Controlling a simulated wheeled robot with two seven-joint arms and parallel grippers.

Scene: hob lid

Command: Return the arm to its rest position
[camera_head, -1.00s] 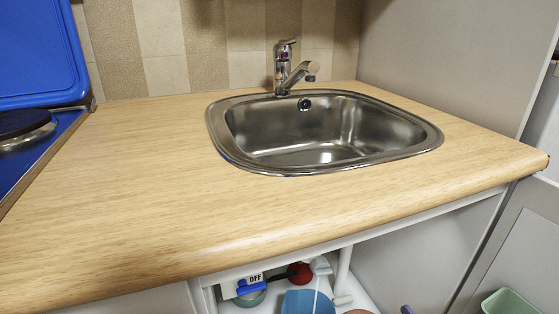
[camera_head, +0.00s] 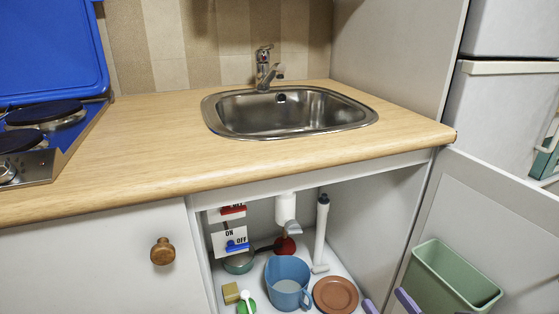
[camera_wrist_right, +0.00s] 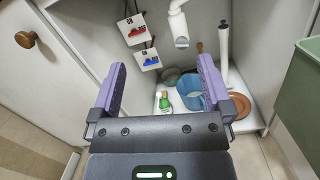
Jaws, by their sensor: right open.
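My right gripper (camera_head: 388,303) shows only as two purple fingertips at the bottom edge of the head view, in front of the open cupboard. In the right wrist view its two purple fingers (camera_wrist_right: 162,78) are spread apart with nothing between them. They point towards the cupboard under the sink. The blue hob lid (camera_head: 50,50) stands raised at the left of the head view, behind the hob (camera_head: 75,133) with its dark plates. My left gripper is not in view.
The cupboard holds a blue mug (camera_head: 287,280), a brown plate (camera_head: 335,294), a sponge (camera_head: 231,293) and two switches with red and blue levers. The open door (camera_head: 490,215) at right carries a green bin (camera_head: 450,278). The wooden counter (camera_head: 150,140) is clear around the sink (camera_head: 290,112).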

